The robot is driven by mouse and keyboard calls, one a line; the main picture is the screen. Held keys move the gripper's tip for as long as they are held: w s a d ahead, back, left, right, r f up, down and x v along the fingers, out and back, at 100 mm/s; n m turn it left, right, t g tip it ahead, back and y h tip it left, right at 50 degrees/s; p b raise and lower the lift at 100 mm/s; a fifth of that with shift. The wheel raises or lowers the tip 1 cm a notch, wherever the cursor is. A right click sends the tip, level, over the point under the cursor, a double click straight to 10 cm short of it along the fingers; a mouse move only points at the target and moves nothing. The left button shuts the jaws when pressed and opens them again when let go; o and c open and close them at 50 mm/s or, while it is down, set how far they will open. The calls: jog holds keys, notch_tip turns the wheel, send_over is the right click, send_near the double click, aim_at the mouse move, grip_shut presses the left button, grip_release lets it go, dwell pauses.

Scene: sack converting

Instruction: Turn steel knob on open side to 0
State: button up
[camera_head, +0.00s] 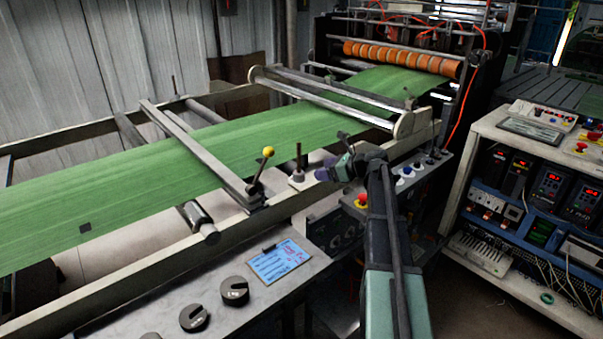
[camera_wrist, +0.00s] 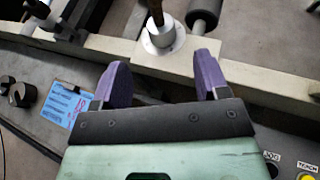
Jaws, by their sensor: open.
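My gripper (camera_head: 326,172) is open and empty above the machine's near rail, its purple fingers also showing in the wrist view (camera_wrist: 161,72). Just beyond the fingertips in the wrist view is a round steel base with an upright dark post (camera_wrist: 161,37); the post also stands on the rail in the head view (camera_head: 298,165), left of my gripper. Several dark round knobs (camera_head: 234,291) sit on the grey front panel at lower left; two show at the left of the wrist view (camera_wrist: 22,94). I cannot tell which part is the steel knob, and no scale or 0 is readable.
A yellow-ball lever (camera_head: 262,167) stands left of the post. A blue label (camera_head: 280,261) lies on the panel. Green sheet (camera_head: 150,178) runs over the frame behind the rail. A control box with a red button (camera_head: 361,200) is close beside my arm. An instrument cabinet (camera_head: 545,190) stands right.

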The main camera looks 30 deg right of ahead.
aim_at(300, 172)
jog(key=b+x, duration=0.4)
jog(key=x, duration=0.6)
jog(key=shift+f, duration=0.15)
jog(key=shift+w+a, duration=0.15)
jog(key=shift+w, duration=0.1)
jog(key=c, duration=0.9)
jog(key=shift+n+g, duration=0.3)
